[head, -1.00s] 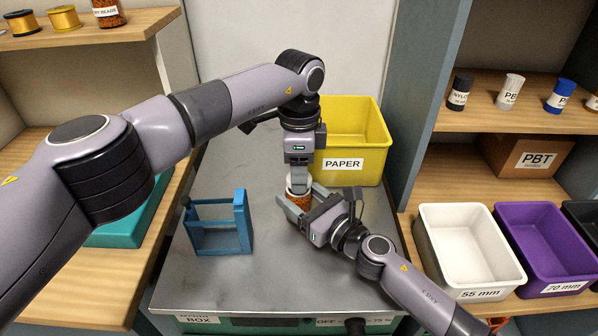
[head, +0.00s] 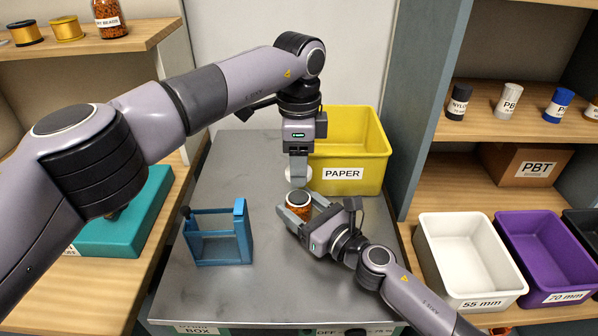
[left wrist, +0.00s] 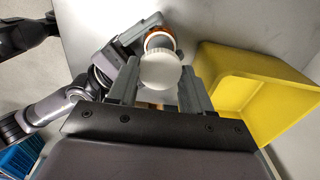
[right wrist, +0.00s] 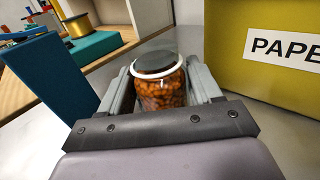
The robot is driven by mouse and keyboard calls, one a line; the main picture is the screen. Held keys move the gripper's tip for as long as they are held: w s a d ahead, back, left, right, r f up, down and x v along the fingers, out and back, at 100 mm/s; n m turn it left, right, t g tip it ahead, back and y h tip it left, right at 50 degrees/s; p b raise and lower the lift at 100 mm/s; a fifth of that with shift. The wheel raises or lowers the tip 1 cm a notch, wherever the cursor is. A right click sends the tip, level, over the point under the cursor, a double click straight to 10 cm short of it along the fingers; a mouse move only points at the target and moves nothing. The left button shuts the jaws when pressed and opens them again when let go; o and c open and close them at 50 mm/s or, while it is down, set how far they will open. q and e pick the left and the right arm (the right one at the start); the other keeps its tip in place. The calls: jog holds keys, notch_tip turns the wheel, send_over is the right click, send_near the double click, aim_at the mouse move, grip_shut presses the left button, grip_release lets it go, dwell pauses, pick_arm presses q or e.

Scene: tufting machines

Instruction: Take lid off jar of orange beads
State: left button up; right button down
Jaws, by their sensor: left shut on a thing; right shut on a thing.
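The jar of orange beads (head: 298,208) stands on the grey metal table. Its top shows a white rim around a dark mouth, with no lid on it. It also shows in the right wrist view (right wrist: 160,88). My right gripper (head: 306,212) is shut around the jar's sides. The white round lid (head: 299,174) is apart from the jar, above and slightly behind it. My left gripper (head: 298,166) points down and is shut on the lid, which shows its flat face in the left wrist view (left wrist: 159,71).
A yellow bin (head: 350,148) labelled PAPER stands close behind the grippers. A blue frame (head: 218,234) stands left of the jar. Shelves flank the table (head: 265,280), with white (head: 470,262) and purple (head: 548,262) bins at right. The front of the table is clear.

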jog(key=shift+c, duration=0.7)
grip_release()
jog(key=shift+d, duration=0.1)
